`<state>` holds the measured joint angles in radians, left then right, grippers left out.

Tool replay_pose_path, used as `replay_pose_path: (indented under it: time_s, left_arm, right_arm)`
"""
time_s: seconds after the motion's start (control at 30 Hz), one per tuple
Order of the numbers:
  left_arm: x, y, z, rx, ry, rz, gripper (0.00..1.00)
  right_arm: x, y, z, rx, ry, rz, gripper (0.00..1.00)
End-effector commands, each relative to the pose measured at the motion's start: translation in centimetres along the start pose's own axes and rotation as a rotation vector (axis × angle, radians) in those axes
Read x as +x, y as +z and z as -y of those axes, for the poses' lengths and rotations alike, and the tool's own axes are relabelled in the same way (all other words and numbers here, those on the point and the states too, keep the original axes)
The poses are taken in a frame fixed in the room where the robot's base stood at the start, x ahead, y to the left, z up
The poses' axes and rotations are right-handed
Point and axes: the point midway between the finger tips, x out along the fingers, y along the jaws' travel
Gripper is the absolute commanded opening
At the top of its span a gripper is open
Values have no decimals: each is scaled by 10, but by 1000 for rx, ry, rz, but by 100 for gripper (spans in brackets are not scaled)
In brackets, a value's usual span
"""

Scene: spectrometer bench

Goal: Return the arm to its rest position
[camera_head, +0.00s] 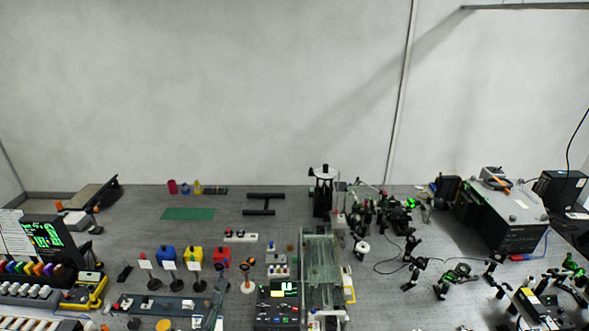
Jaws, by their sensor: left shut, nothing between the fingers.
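My left gripper (217,297) shows only in small part at the bottom edge of the head view, as a narrow grey slanted shape. It is shut with nothing held. It is in front of the blue, yellow and red blocks, beside the dark rail; whether it touches anything there I cannot tell. Most of my left arm is out of frame. My right gripper is not in view.
A glass-topped unit (321,262) stands right of my gripper. Optics crowd the right. A green mat (188,214) lies on the open back left.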

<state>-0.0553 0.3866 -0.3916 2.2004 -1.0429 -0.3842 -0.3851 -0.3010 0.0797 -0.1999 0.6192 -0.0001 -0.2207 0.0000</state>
Motion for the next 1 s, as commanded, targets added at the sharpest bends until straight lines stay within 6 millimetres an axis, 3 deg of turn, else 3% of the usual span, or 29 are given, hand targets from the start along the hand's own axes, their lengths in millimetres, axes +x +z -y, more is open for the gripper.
replay_pose_path:
  time_s: [0.03, 0.1, 0.2, 0.3, 0.4, 0.5, 0.6, 0.8, 1.0]
  left_arm:
    - [-12, 30, -20, -109, 67, 96, 0]
    - [-31, 67, -49, -253, 158, 225, 0]
    - [-70, 109, -96, -446, 290, 405, 0]
    - [-119, 136, -143, -624, 423, 580, 0]
    - [-176, 148, -186, -789, 559, 750, 0]
    - [-231, 148, -220, -928, 685, 899, 0]
    - [-276, 140, -241, -1026, 787, 1013, 0]
    - [-345, 118, -262, -1163, 946, 1178, 0]
    - [-400, 93, -268, -1260, 1081, 1308, 0]
  right_arm:
    - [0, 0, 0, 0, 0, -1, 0]
    - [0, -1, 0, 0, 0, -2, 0]
    - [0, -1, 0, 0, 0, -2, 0]
    - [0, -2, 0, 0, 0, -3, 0]
    - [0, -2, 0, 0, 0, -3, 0]
    - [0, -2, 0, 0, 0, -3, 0]
    - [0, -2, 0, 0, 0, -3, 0]
    - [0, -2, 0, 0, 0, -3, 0]
    - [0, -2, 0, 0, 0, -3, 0]
